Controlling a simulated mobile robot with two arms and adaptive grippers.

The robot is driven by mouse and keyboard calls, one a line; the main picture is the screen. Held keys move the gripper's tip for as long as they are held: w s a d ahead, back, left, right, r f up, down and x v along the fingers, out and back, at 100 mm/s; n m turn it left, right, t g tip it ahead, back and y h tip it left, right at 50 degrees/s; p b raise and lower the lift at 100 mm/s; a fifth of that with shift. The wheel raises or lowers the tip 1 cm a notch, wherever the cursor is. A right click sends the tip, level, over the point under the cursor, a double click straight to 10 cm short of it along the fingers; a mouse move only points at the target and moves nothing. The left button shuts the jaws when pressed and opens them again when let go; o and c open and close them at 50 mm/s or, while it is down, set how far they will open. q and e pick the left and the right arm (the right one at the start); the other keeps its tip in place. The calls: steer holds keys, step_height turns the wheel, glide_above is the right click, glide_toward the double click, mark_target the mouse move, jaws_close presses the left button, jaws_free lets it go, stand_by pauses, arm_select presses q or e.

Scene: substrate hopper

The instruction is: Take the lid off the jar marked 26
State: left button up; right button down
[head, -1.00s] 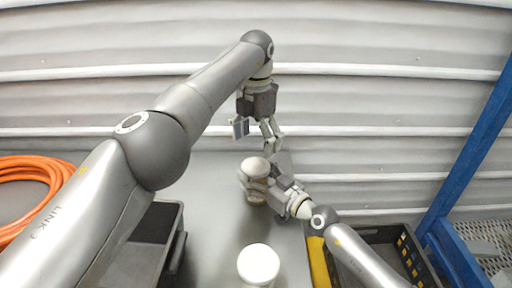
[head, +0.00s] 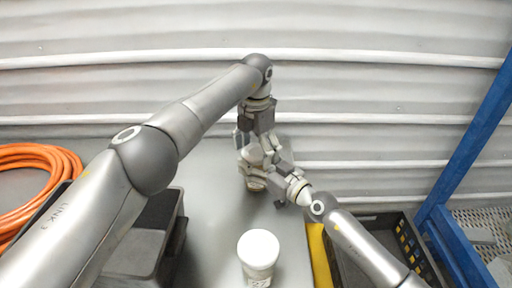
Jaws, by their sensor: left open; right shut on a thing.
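A jar (head: 257,185) with a pale lid (head: 252,155) stands at the back of the grey table, and no number can be read on it. My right gripper (head: 262,172) reaches in from the right and is shut on this jar. My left gripper (head: 252,141) points down at the lid from above. Its fingers are open around or just behind the lid; I cannot tell whether they touch it. A second jar (head: 259,272) with a white lid (head: 259,247) stands nearer the front, and its label appears to read 27.
A dark bin (head: 150,235) stands at the left beside an orange coiled hose (head: 35,160). A black crate (head: 405,235) and a yellow strip (head: 318,255) are at the right, near a blue post (head: 470,150). Bare table lies between the two jars. A ribbed wall closes the back.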

arm_select(q)
steer(key=c, duration=1)
steer(key=o, duration=1.1)
steer(key=shift+r, duration=2.25)
arm_select(e)
steer(key=shift+c, duration=1)
jaws_free()
